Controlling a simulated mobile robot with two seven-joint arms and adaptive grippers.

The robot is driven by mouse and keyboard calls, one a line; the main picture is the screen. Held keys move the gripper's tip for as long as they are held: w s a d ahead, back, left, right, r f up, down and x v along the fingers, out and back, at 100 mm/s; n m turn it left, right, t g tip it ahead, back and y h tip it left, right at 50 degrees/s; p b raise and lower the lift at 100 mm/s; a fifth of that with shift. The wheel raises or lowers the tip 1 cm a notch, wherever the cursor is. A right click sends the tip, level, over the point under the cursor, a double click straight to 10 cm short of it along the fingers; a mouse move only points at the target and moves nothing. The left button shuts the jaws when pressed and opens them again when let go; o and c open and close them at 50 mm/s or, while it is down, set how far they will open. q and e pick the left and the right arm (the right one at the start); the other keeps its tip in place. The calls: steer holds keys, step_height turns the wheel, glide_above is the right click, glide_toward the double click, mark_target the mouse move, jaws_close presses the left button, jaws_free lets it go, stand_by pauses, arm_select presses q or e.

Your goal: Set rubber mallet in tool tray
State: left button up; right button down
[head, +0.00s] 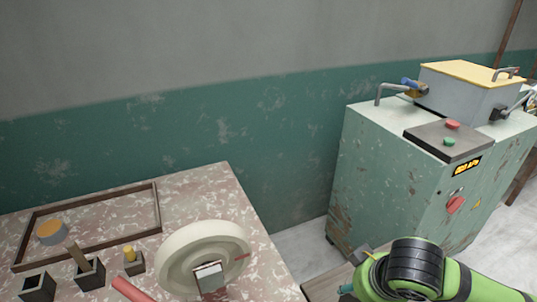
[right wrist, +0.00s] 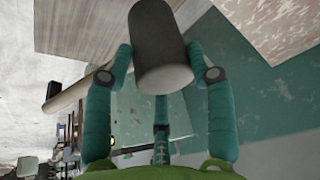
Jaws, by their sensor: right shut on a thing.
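My right gripper (right wrist: 165,75) is shut on a dark grey cylinder, which looks like the rubber mallet (right wrist: 160,50). A pale tan rod to its left may be the handle; a finger hides where they would join. In the head view my right gripper (head: 358,276) is at the bottom, right of the table and mostly hidden by my own wrist. A low brown rectangular frame, apparently the tool tray (head: 100,197), lies on the worn table at the left. Its visible inside is mostly bare. My left gripper is not in view.
A pale wheel (head: 205,242) and a red rod (head: 132,290) are nearer. A green machine cabinet (head: 385,180) stands right, beyond a floor gap.

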steer(key=r, duration=0.1)
steer(key=a+r, duration=0.1)
steer(key=r, duration=0.1)
steer(key=shift+r, duration=0.25)
steer(key=shift+r, duration=0.1)
